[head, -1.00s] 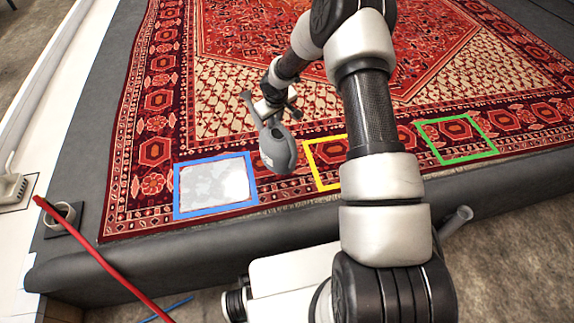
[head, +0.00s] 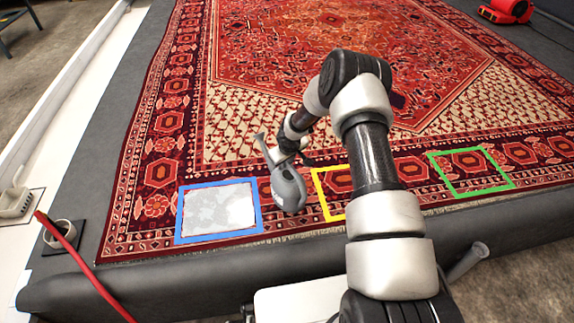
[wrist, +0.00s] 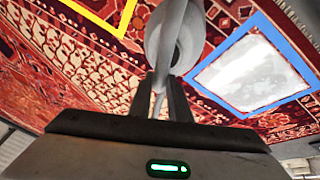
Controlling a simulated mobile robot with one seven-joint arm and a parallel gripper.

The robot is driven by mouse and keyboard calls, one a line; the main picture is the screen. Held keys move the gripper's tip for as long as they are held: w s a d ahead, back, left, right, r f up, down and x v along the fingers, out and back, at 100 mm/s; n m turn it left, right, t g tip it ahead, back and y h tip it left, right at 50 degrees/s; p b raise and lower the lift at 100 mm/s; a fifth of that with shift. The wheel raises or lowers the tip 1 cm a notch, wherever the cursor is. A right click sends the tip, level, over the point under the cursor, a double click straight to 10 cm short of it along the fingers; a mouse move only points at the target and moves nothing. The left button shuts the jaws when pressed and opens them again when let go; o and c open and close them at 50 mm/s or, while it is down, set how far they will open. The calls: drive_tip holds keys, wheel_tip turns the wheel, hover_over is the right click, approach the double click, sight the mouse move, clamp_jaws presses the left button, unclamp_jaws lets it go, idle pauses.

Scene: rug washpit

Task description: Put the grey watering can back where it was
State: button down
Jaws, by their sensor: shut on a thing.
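The grey watering can (head: 288,190) hangs from my gripper (head: 283,150) over the near part of the rug. My gripper is shut on it; in the wrist view the fingers (wrist: 160,105) close on a thin grey part of the can (wrist: 170,45). Whether the can touches the rug, I cannot tell. The blue outline holds a pale, wet-looking patch (head: 218,208). The green outline (head: 443,180) is farther right and empty.
The red patterned rug (head: 270,60) lies on a dark raised platform (head: 180,268). A red hose or bar (head: 85,262) crosses the near left corner. A red machine (head: 505,10) stands at the far right. My arm hides part of the yellow outline.

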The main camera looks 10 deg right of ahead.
drive_tip(key=shift+w+f, duration=0.1)
drive_tip(key=shift+f, duration=0.25)
drive_tip(key=shift+f, duration=0.2)
drive_tip(key=c, duration=1.7)
unclamp_jaws()
drive_tip(key=shift+o, duration=0.2)
